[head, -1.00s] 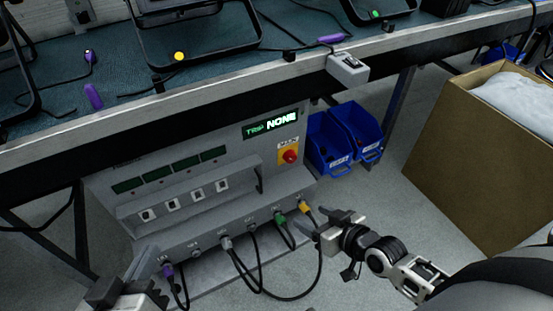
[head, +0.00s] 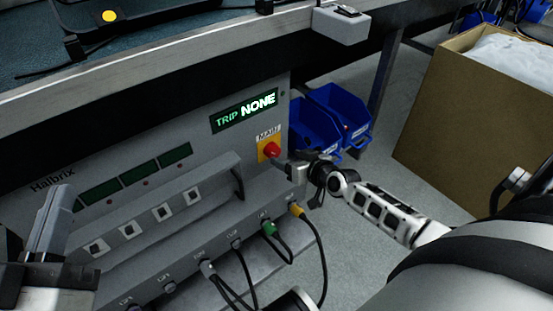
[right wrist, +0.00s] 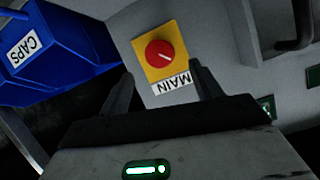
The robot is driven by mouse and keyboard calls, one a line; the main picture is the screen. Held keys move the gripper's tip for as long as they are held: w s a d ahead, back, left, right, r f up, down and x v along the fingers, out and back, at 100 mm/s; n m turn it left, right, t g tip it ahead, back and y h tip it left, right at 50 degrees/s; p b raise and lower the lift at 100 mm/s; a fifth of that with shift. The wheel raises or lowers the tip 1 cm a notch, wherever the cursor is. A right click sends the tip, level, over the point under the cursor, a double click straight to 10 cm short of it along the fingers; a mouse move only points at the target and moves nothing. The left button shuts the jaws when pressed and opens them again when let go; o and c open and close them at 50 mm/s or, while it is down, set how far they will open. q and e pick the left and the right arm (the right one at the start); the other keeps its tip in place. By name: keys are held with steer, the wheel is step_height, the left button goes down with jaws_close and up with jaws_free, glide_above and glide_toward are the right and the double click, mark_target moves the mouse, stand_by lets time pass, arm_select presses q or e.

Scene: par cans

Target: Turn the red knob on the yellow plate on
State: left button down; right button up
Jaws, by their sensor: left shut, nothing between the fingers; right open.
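The red knob (head: 271,149) sits on the yellow plate (head: 262,155) under the MAIN label, at the right of the grey panel's face. In the right wrist view the knob (right wrist: 160,54) shows a white mark, and the yellow plate (right wrist: 176,37) is just beyond my fingertips. My right gripper (head: 288,168) is open and empty, close to the knob; its two fingers (right wrist: 160,82) point toward the plate on either side of the label, apart from the knob. My left gripper (head: 48,222) is shut and empty at the left, in front of the panel.
The bench edge (head: 180,60) overhangs the panel.

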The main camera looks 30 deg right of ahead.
mark_target(276, 153)
steer(key=b+x, duration=0.2)
steer(key=x, duration=0.3)
steer(key=shift+w+f, duration=0.2)
steer(key=shift+w, duration=0.05)
steer(key=shift+w+a+b, duration=0.1)
steer(key=shift+w+b, duration=0.2)
steer(key=shift+w, duration=0.05)
arm_select(q)
steer(key=r+m+h, duration=0.2)
steer(key=m, duration=0.1)
steer(key=s+r+m+t+h, duration=0.1)
steer(key=r+m+h, duration=0.2)
steer(key=m, duration=0.1)
steer(key=shift+s+d+r+h, duration=0.1)
steer(key=shift+s+r+h, duration=0.1)
steer(key=shift+r+h, duration=0.15)
arm_select(e)
steer(key=shift+c, duration=0.3)
arm_select(q)
steer(key=shift+t, duration=0.4)
arm_select(e)
steer(key=c, duration=0.9)
